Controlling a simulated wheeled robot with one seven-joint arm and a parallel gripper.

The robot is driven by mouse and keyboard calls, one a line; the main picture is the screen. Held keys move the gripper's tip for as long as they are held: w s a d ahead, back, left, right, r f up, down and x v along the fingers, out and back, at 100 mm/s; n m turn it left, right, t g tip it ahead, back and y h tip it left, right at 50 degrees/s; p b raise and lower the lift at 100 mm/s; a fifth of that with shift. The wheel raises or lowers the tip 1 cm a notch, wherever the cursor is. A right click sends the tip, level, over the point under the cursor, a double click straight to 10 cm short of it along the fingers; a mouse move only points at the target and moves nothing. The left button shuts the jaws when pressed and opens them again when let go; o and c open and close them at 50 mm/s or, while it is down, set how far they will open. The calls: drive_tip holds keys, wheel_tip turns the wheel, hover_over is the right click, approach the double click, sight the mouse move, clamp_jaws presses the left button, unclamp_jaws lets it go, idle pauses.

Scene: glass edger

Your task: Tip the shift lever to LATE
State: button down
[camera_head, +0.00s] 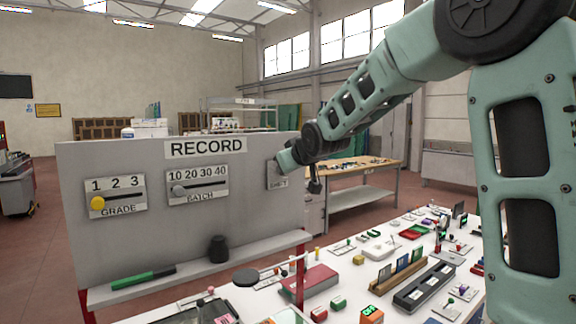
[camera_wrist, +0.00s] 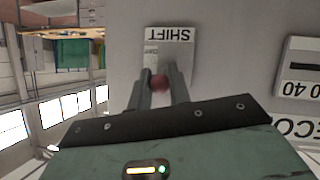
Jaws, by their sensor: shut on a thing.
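The shift plate (camera_head: 277,177) is mounted at the right end of the grey record board, mostly hidden behind my arm in the head view. In the wrist view the shift plate (camera_wrist: 170,45) appears upside down, with the word SHIFT readable. The shift lever's reddish knob (camera_wrist: 159,83) sits between the two fingers of my gripper (camera_wrist: 160,88), which is shut on it. The lever's shaft and its EARLY or LATE side cannot be made out, and a small label on the plate is too blurred to read.
The record board (camera_head: 150,235) also carries the grade slider (camera_head: 97,203) with a yellow knob and the batch slider (camera_head: 180,190). A crowded white table (camera_head: 400,297) lies in front.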

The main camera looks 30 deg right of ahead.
drive_tip(key=c, duration=1.3)
unclamp_jaws()
drive_tip(key=shift+c, duration=0.2)
drive_tip(key=p+v, duration=0.4)
drive_tip(key=v, duration=1.1)
drive_tip(key=shift+r, duration=0.35)
drive_tip(key=shift+w+p, duration=0.1)
drive_tip(key=shift+p, duration=0.5)
